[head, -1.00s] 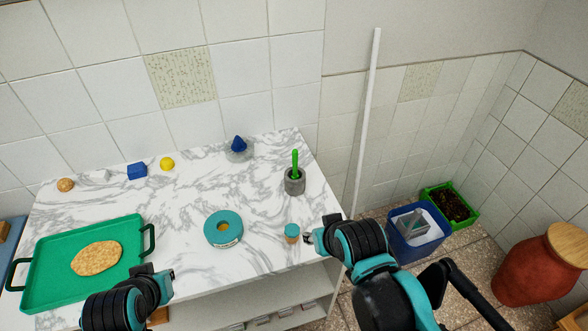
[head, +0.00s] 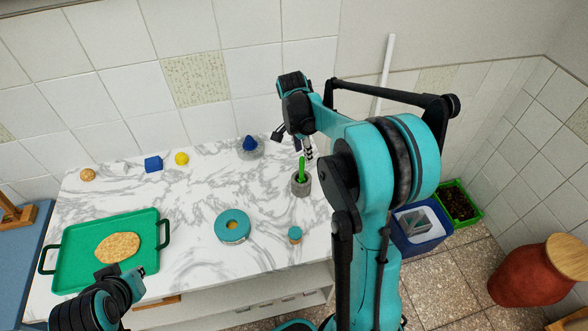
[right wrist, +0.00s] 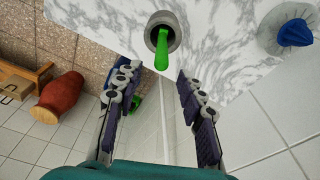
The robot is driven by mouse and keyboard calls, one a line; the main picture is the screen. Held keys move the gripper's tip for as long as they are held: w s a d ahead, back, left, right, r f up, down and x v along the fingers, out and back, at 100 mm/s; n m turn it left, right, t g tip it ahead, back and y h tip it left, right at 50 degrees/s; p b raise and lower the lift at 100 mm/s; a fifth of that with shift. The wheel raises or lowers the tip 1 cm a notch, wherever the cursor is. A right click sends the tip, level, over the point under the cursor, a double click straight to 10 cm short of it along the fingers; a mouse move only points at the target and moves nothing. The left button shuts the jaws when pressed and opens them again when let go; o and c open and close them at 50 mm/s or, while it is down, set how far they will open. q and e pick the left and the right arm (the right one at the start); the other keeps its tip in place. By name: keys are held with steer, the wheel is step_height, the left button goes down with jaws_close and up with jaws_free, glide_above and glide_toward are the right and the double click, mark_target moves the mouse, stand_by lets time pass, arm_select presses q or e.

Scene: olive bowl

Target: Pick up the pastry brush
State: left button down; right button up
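The pastry brush appears as an upright green handle (head: 302,168) standing in a small grey stone cup (head: 300,187) at the right of the marble counter; its lower end is hidden in the cup. In the right wrist view the green handle (right wrist: 161,50) points toward the camera from the cup (right wrist: 173,26). My right gripper (head: 292,147) is above the handle, fingers spread. In the right wrist view my right gripper (right wrist: 154,76) is open and empty, with the handle just beyond and between its fingertips. My left gripper (head: 122,281) is at the lower left, near the tray; its opening is unclear.
A green tray (head: 75,277) with a flat bread (head: 117,247) lies at the left. A teal ring-shaped object (head: 232,227) and a small teal-topped jar (head: 295,235) are near the front. A blue object on a grey dish (head: 250,146) stands behind the cup. The counter's middle is clear.

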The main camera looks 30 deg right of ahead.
mark_target(303, 165)
steer(key=f+b, duration=0.1)
steer(key=f, duration=0.6)
steer(key=shift+d+f+b, duration=0.2)
steer(key=shift+f+b, duration=0.15)
jaws_close()
